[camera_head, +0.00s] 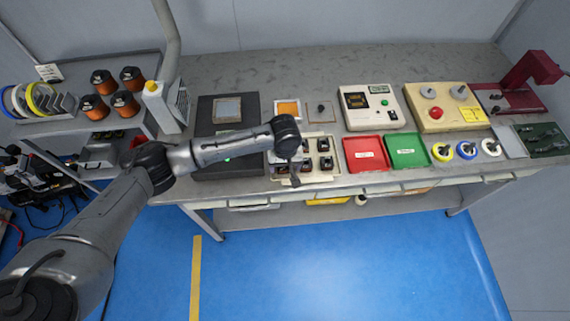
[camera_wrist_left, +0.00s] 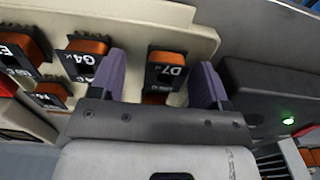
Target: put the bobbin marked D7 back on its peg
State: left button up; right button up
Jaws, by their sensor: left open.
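The bobbin marked D7 (camera_wrist_left: 168,70) has a dark label plate and orange winding. In the left wrist view it stands between the two purple fingers of my left gripper (camera_wrist_left: 162,78), with gaps showing beside it. The gripper is open. In the head view my left gripper (camera_head: 294,176) is low over the left part of a cream rack (camera_head: 318,179) with several dark bobbins (camera_head: 325,162); I cannot make out D7 there. In the wrist view the bobbin marked G4 (camera_wrist_left: 82,58) is left of D7. Which peg is D7's cannot be told.
A black unit (camera_head: 203,135) with a green light is just left of the rack. A red tray (camera_head: 366,153) and a green tray (camera_head: 407,151) lie to its right. A control box (camera_head: 375,108) stands behind them. Large copper spools (camera_head: 125,104) are on the left shelf.

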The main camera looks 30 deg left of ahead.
pick_arm(q)
notch_tip(320, 180, up, 13)
jog(key=p, duration=0.2)
jog(key=shift+p, duration=0.35)
